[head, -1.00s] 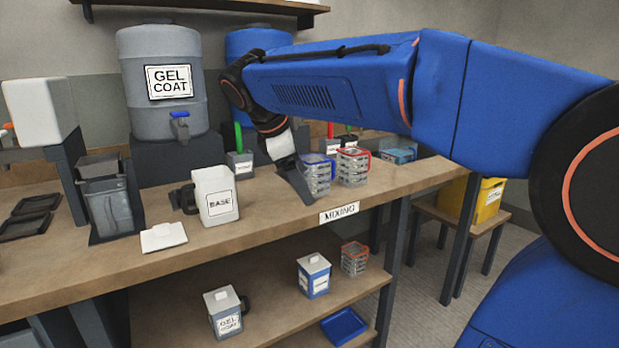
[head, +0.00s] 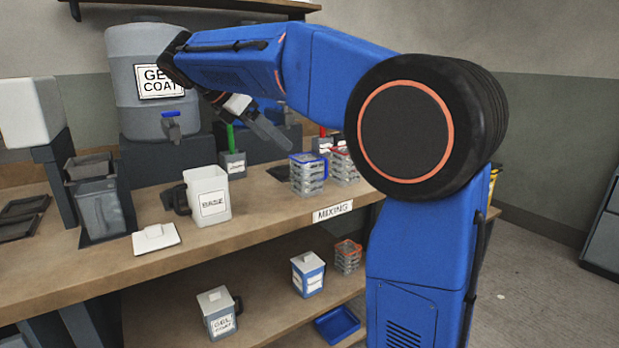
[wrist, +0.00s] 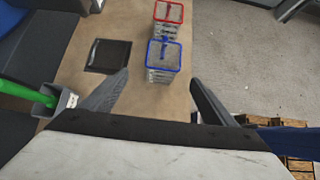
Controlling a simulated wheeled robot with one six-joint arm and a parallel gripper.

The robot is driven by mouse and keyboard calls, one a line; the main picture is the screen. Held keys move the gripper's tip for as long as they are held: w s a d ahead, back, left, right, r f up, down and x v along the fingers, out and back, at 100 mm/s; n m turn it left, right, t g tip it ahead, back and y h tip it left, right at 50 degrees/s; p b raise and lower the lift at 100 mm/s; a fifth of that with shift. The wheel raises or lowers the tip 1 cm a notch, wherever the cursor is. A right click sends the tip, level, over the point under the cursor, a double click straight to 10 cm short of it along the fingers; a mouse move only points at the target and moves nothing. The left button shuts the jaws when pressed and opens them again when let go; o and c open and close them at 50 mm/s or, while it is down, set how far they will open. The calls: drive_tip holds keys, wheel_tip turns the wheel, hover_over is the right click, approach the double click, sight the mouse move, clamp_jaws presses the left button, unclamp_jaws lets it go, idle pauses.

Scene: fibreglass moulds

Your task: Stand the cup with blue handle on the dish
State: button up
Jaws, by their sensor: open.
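The cup with blue handle (head: 308,176) is a clear, ribbed cup with a blue rim, upright near the front edge of the mixing bench. It also shows in the wrist view (wrist: 161,62), just ahead of and between my fingers. A flat dark square dish (wrist: 108,56) lies left of the cup in the wrist view; in the head view only part of it (head: 279,173) shows behind the cup. My gripper (head: 274,132) is open and empty, above and left of the cup, apart from it. Its two fingers spread wide in the wrist view (wrist: 157,94).
A similar red-rimmed cup (head: 343,166) stands close beside the blue one. A holder with a green-handled tool (head: 232,163) stands behind. The BASE jug (head: 208,196), a white lid (head: 155,238) and the gel coat drum (head: 150,85) are further left. A blue tray (head: 337,324) is on the lower shelf.

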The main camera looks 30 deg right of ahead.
sight(310, 170)
drive_tip(key=x, duration=1)
drive_tip(key=shift+d+f, duration=0.2)
drive_tip(key=shift+s+x, duration=0.15)
drive_tip(key=shift+x, duration=1.25)
drive_tip(key=shift+s+x, duration=0.2)
drive_tip(key=shift+x, duration=1.2)
drive_tip(key=c, duration=1.2)
drive_tip(key=shift+c, duration=0.2)
drive_tip(key=shift+r, duration=0.1)
